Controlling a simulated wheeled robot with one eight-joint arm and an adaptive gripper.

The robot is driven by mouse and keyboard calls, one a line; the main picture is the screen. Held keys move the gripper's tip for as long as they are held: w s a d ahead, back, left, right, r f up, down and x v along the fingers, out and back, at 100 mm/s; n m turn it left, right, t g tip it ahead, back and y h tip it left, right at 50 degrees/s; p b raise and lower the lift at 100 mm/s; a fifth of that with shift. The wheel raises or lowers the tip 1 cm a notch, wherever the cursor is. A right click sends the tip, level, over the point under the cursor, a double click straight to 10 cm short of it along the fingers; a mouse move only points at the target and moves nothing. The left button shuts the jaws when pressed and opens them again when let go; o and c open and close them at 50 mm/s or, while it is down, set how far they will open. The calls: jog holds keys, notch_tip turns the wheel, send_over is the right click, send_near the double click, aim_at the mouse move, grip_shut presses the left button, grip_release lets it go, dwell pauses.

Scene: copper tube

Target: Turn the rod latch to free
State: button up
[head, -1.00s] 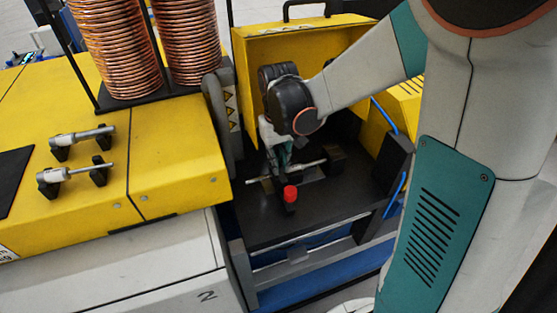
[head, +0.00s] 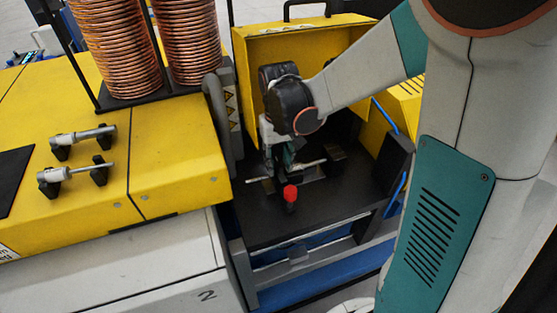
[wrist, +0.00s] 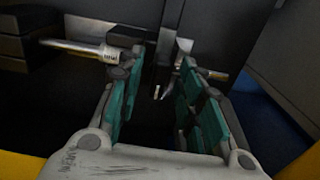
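A metal rod (head: 312,163) lies across the dark floor of the open yellow machine bay, mostly behind my gripper. In the wrist view, the bright rod (wrist: 85,48) runs in from the left to a dark block, and a brassy end shows at the right. My gripper (wrist: 162,68) is open, its two teal fingers apart on either side of a dark upright bar (wrist: 168,45) with a small metal tip. I cannot tell whether either finger touches it. My gripper (head: 284,172) points down at the rod in the head view. The latch's own position is unclear.
A red-topped knob (head: 290,193) stands just in front of my gripper. The yellow cover (head: 290,48) stands open behind. Two similar rod pieces (head: 83,135) (head: 75,173) sit on the yellow machine top at left, below copper coils (head: 115,45). A blue handle (head: 395,195) is at right.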

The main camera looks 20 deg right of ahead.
aim_at(279, 163)
notch_tip(279, 163, up, 12)
dwell(0.6)
jog(key=shift+s, duration=0.1)
